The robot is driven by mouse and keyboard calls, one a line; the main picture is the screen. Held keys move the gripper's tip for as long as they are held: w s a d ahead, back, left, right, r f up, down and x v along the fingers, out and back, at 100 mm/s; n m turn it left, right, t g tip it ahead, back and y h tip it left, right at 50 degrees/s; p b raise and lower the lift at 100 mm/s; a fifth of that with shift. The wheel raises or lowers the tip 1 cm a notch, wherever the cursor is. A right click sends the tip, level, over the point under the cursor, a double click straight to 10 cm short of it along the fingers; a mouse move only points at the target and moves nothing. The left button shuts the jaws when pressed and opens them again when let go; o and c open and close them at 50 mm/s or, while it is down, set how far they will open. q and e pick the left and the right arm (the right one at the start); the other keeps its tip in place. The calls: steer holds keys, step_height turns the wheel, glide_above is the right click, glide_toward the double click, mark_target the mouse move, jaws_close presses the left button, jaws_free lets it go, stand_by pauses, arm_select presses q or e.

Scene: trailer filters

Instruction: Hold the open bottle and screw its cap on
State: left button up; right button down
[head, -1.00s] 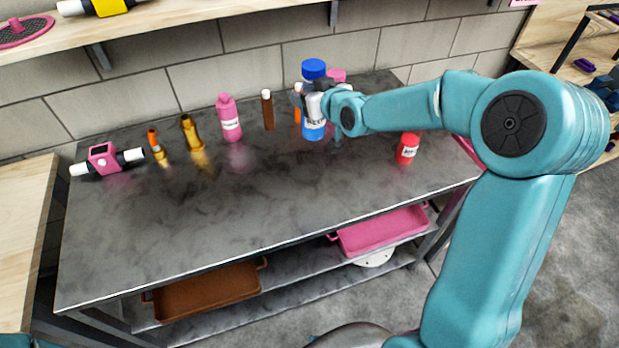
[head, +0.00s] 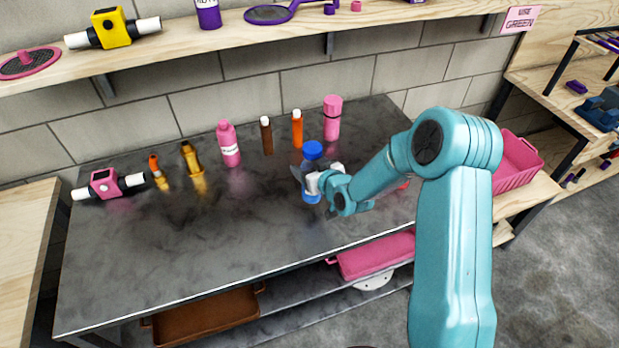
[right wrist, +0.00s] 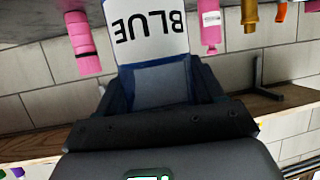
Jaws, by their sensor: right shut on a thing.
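My right gripper (head: 314,184) is shut on a blue bottle (head: 311,194) over the right part of the grey workbench (head: 230,240). A round blue cap-like top (head: 312,150) sits on the bottle, which looks about upright. I cannot tell how tightly the top sits, or if the bottle's base touches the bench. In the right wrist view the bottle's white label (right wrist: 150,30) reads "BLUE" upside down, between the dark fingers (right wrist: 160,90). My left gripper is not in view.
A pink device (head: 105,184) lies far left. A red jar (head: 404,185) is mostly hidden by my arm. The bench front is clear.

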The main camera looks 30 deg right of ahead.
steer(key=shift+d+f, duration=0.15)
steer(key=shift+f, duration=0.65)
step_height(320, 180, down, 4)
steer(key=shift+w+r+p, duration=0.1)
steer(key=shift+r+p, duration=0.05)
steer(key=shift+p, duration=0.25)
